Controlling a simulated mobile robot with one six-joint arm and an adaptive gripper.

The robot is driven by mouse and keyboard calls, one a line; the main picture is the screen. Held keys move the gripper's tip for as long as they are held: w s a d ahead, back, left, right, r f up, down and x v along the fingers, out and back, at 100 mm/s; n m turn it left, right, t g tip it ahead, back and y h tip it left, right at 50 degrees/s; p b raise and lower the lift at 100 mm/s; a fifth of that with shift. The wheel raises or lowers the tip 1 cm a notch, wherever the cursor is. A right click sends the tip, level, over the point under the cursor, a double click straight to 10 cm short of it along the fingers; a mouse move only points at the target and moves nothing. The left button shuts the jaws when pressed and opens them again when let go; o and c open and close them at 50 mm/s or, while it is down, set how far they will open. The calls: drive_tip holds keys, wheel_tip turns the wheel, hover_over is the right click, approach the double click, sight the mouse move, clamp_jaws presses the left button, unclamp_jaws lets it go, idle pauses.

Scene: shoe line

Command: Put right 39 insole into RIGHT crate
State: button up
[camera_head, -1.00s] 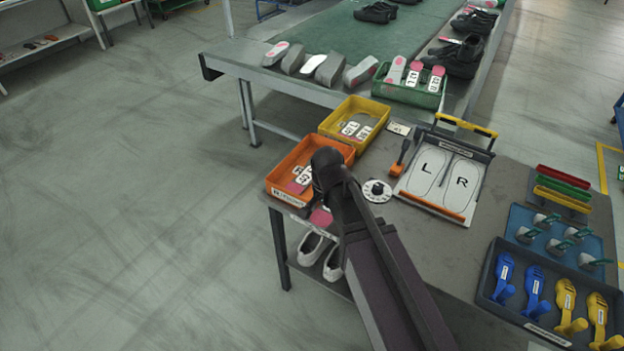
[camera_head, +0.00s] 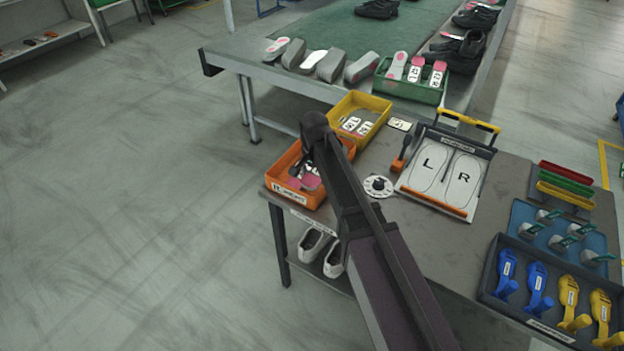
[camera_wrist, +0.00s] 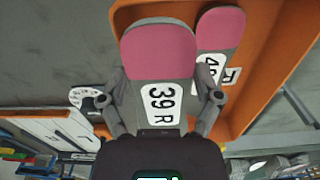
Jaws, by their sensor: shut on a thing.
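My gripper (camera_wrist: 163,88) is shut on the insole marked 39 R (camera_wrist: 168,55), a grey insole with a pink end and a white label. In the wrist view the insole lies between the two fingers with its label facing the camera. In the head view my gripper (camera_head: 306,168) is over the orange crate (camera_head: 272,181), and my arm hides part of that crate. The wrist view shows the crate's orange wall (camera_wrist: 272,60) to the right. Another pink-ended insole (camera_wrist: 221,32) with an R label lies in the crate, partly covered by the held one. The crate's front label is too small to read surely.
A yellow crate (camera_head: 338,108) with labelled insoles stands behind the orange one. A green crate (camera_head: 410,92) sits on the conveyor side. A dial (camera_head: 378,186), an L/R board (camera_head: 429,199) and a tray of blue and yellow shoe forms (camera_head: 487,287) are to the right.

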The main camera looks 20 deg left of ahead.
drive_tip(key=shift+w+a, duration=0.25)
drive_tip(key=shift+w, duration=0.25)
drive_tip(key=shift+w+a+f, duration=0.1)
drive_tip(key=shift+w+a, duration=0.15)
drive_tip(key=shift+w, duration=0.2)
drive_tip(key=shift+w+f+b, duration=0.15)
drive_tip(key=shift+f+b, duration=0.15)
drive_tip(key=shift+b, duration=0.1)
wheel_tip(320, 180, down, 3)
drive_tip(key=b, duration=0.3)
drive_tip(key=shift+f+b, duration=0.55)
drive_tip(key=shift+f, duration=0.05)
drive_tip(key=o, duration=0.8)
